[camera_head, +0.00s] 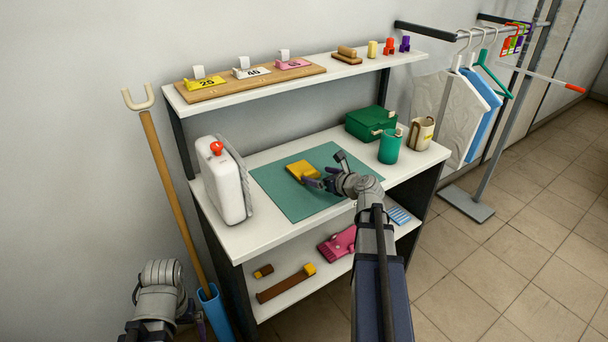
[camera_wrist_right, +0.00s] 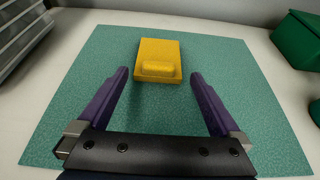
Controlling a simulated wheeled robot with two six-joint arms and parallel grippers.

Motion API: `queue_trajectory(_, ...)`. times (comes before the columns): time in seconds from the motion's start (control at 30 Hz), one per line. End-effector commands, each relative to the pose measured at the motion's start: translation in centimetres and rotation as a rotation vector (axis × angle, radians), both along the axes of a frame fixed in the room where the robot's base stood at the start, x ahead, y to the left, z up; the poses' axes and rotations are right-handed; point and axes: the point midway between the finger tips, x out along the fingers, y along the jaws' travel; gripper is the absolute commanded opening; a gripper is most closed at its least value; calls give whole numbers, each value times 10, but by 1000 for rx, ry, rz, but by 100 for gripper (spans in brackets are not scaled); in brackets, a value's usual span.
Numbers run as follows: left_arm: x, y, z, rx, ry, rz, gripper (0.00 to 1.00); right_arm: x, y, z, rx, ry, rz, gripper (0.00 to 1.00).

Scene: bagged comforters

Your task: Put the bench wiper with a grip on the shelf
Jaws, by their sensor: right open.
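The yellow bench wiper (camera_head: 302,169) lies flat on the green mat (camera_head: 290,198) on the white bench. In the right wrist view the wiper (camera_wrist_right: 158,58) shows a raised grip at its near end. My right gripper (camera_head: 326,170) is open and empty, just short of the wiper; its two purple fingers point to either side of it, apart from it. The upper shelf (camera_head: 228,100) runs above the back of the bench, and a lower shelf (camera_head: 285,305) lies beneath it. My left gripper (camera_head: 187,312) is low at the left, mostly hidden behind its wrist.
A white jug (camera_head: 222,187) with a red cap stands left of the mat. A green box (camera_head: 371,123), a teal cup (camera_head: 390,148) and a cream mug (camera_head: 422,134) stand right. Numbered tags fill the upper shelf's left part; small items stand right. A broom handle (camera_head: 168,180) leans left.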

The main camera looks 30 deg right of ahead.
Motion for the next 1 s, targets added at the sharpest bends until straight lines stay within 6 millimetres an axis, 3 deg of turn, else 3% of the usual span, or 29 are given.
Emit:
queue_trajectory(0.17,0,0,-4,0,0,0,100,6,0,-4,0,0,0,100)
queue_trajectory(0.5,0,0,-23,0,0,0,100,46,4,-23,0,0,0,100)
queue_trajectory(0.73,0,0,-21,0,0,0,100,46,5,-21,1,0,0,100)
queue_trajectory(1.0,0,0,-21,0,0,0,100,46,5,-22,0,0,-1,70)
